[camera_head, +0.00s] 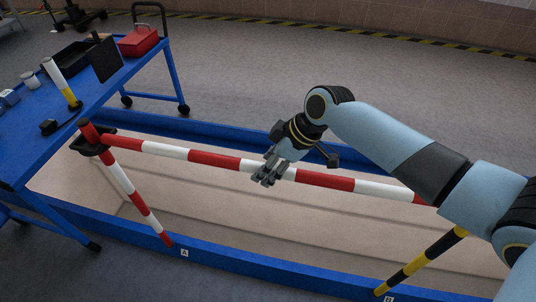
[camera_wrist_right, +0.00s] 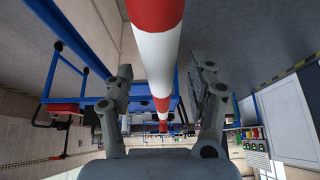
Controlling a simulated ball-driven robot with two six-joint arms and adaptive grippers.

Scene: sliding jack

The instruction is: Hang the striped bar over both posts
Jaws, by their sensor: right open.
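The red and white striped bar (camera_head: 217,159) runs from the left post, behind my right gripper, to the right, where my arm hides its far end. Its left end appears at the black bracket (camera_head: 90,143) on the red and white post (camera_head: 133,192) marked A. The yellow and black post (camera_head: 425,262) marked B stands at right, its top hidden by my arm. My right gripper (camera_head: 265,181) is open at the bar's middle. In the right wrist view the bar (camera_wrist_right: 158,50) passes between the open fingers; contact is unclear. My left gripper is not in view.
The posts stand along a blue-edged sandy trench (camera_head: 270,262). A blue cart (camera_head: 50,135) at left carries a red toolbox (camera_head: 139,40), a black tray and a yellow and white cylinder (camera_head: 62,83). Grey floor beyond the trench is open.

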